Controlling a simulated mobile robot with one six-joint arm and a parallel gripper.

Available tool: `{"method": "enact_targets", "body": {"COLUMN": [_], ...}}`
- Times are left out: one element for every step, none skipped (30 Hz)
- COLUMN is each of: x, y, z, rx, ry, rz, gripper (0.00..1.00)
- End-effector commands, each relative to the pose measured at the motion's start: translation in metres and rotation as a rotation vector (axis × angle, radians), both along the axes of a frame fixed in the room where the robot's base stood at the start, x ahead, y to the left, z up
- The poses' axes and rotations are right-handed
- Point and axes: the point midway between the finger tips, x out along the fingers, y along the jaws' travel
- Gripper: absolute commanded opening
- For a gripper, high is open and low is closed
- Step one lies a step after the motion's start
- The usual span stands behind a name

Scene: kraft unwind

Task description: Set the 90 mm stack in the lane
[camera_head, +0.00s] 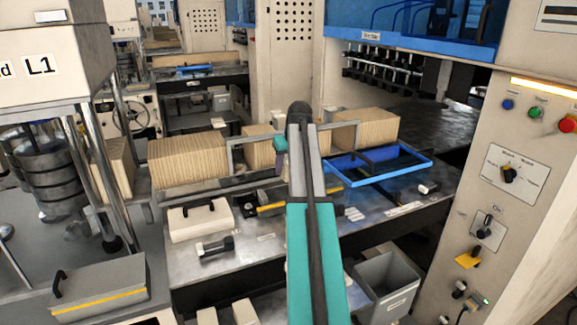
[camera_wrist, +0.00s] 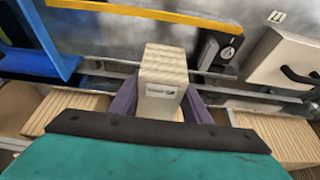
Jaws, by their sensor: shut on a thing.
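My gripper (camera_wrist: 160,104) has purple fingers on either side of a pale, layered stack (camera_wrist: 165,62) and is shut on it. The stack has a small white label on the face toward the wrist camera. In the head view my teal and grey arm covers most of the gripper (camera_head: 279,158), and I cannot clearly make out the held stack there. A metal-railed lane (camera_head: 215,182) runs across the table. Brown stacks stand along it, left of my arm (camera_head: 188,161) and right of it (camera_head: 366,129). Whether the held stack touches the lane floor is hidden.
A blue open tray (camera_head: 378,165) lies right of my arm. A white box with a black handle (camera_head: 198,220) and a yellow-edged bar (camera_head: 272,209) lie in front of the lane. A control panel (camera_head: 515,170) stands at the right, with a grey bin (camera_head: 388,285) below the table.

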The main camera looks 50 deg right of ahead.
Motion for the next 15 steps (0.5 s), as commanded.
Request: {"method": "enact_targets", "body": {"x": [0.0,0.0,0.0,0.001,0.001,0.001,0.001,0.001,0.001,0.001,0.001,0.001,0.001,0.001,0.001], "y": [0.001,0.001,0.001,0.001,0.001,0.001,0.001,0.001,0.001,0.001,0.001,0.001,0.001,0.001,0.001], "z": [-0.003,-0.005,-0.007,-0.008,-0.009,-0.011,-0.012,-0.014,-0.016,-0.017,-0.019,-0.02,-0.022,-0.023,-0.025], "rx": [0.0,0.0,0.0,0.0,0.001,0.0,0.0,0.0,0.0,0.0,0.0,0.0,0.0,0.0,0.0], "ry": [0.0,0.0,0.0,0.0,0.0,0.0,0.0,0.0,0.0,0.0,0.0,0.0,0.0,0.0,0.0], "rz": [0.001,0.001,0.001,0.001,0.001,0.002,0.002,0.002,0.002,0.002,0.002,0.002,0.002,0.002,0.002], "gripper": [0.19,0.19,0.19,0.19,0.19,0.19,0.19,0.19,0.19,0.19,0.19,0.19,0.19,0.19,0.19]}}
